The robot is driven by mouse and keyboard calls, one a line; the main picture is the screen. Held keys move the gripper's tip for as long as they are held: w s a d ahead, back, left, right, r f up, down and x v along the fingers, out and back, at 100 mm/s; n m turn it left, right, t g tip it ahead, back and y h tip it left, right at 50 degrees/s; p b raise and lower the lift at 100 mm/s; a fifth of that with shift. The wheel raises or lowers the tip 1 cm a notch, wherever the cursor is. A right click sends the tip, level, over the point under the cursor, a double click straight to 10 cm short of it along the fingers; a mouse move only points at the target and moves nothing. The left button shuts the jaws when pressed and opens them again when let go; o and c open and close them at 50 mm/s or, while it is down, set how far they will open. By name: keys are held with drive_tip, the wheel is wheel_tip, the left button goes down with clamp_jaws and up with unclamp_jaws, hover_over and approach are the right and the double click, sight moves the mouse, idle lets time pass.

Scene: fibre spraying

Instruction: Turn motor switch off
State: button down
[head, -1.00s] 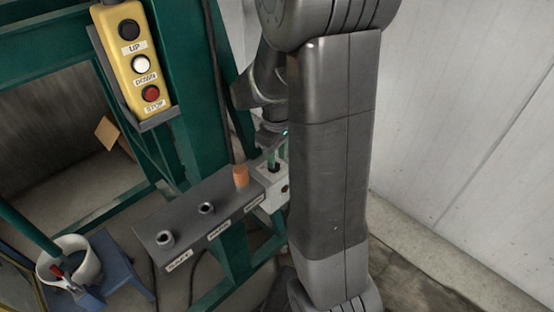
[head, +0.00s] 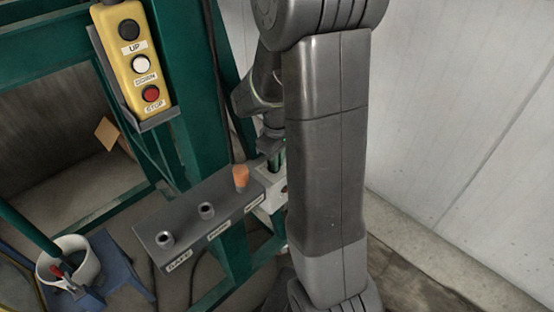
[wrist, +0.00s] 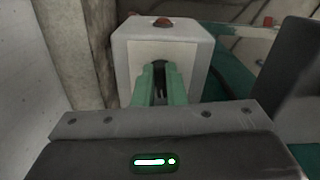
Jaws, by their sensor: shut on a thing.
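The motor switch box (wrist: 185,45) is a white box with a pale front plate and a red button on top in the wrist view. In the head view the box (head: 270,197) is partly hidden behind my arm at the right end of a grey shelf. My gripper (wrist: 160,72) has green fingers against the box's front plate, shut around a small dark switch lever (wrist: 160,70). The lever is mostly hidden between the fingers, so its position cannot be told. In the head view my gripper (head: 274,160) sits just above the box, largely hidden.
The grey labelled shelf (head: 187,222) carries several holders, one with an orange piece (head: 241,177). A yellow UP/DOWN/STOP pendant (head: 138,60) hangs on the green frame (head: 190,110). A white bucket (head: 85,265) stands on a blue stool. A pale wall (head: 460,110) is at the right.

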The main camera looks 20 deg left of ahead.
drive_tip(key=shift+w+n, duration=0.2)
drive_tip(key=shift+n, duration=1.2)
drive_tip(key=shift+w+n, duration=0.15)
drive_tip(key=shift+n, duration=1.25)
drive_tip(key=c, duration=1.5)
unclamp_jaws()
drive_tip(key=shift+r, duration=0.15)
wheel_tip(320, 180, up, 14)
drive_tip(key=shift+f, duration=0.2)
